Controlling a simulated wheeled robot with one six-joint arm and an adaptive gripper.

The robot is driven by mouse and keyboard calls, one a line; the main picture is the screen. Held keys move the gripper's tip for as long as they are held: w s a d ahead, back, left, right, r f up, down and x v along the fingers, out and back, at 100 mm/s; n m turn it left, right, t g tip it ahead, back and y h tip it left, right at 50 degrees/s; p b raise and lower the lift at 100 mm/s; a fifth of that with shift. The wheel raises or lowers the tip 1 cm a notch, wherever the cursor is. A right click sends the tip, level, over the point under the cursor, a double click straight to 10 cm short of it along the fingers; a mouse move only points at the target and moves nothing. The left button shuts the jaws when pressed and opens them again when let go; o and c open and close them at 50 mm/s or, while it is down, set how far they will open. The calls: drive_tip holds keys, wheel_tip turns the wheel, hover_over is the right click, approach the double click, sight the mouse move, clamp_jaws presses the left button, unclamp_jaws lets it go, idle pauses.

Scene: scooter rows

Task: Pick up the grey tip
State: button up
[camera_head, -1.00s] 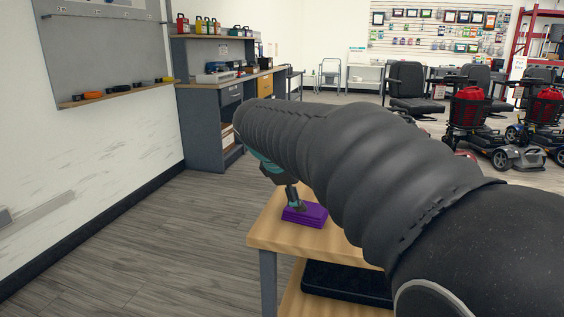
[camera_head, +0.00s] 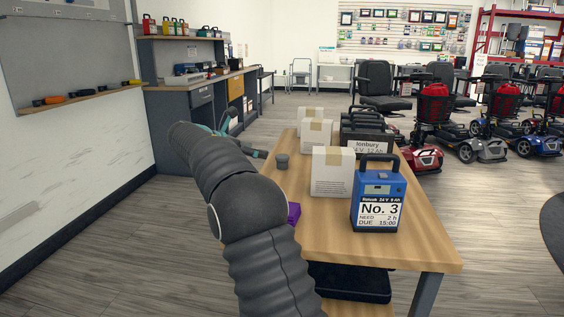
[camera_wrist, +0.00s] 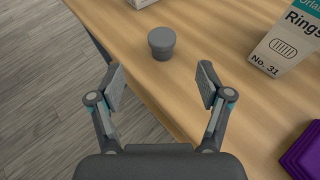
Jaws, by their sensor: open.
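The grey tip (camera_wrist: 161,43) is a small dark grey piece with a wider round top, standing upright on the wooden table (camera_wrist: 215,28) near its left edge. It also shows in the head view (camera_head: 282,160), just right of my gripper. My gripper (camera_wrist: 158,84) is open and empty in the wrist view. The tip lies ahead of the gap between its fingers, roughly centred and not between them. In the head view my arm hides part of the gripper (camera_head: 256,154).
A purple block (camera_wrist: 304,155) lies at the right. A white box marked No. 31 (camera_wrist: 288,42) stands right of the tip. A blue battery pack (camera_head: 378,195), white boxes (camera_head: 332,172) and black packs (camera_head: 365,133) fill the table's right side. Floor is clear on the left.

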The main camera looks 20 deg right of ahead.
sight(283, 156)
drive_tip(key=x, duration=1.2)
drive_tip(key=shift+s+f+b, duration=0.1)
drive_tip(key=shift+s+b, duration=0.05)
drive_tip(key=shift+b, duration=0.25)
drive_tip(key=c, duration=1.2)
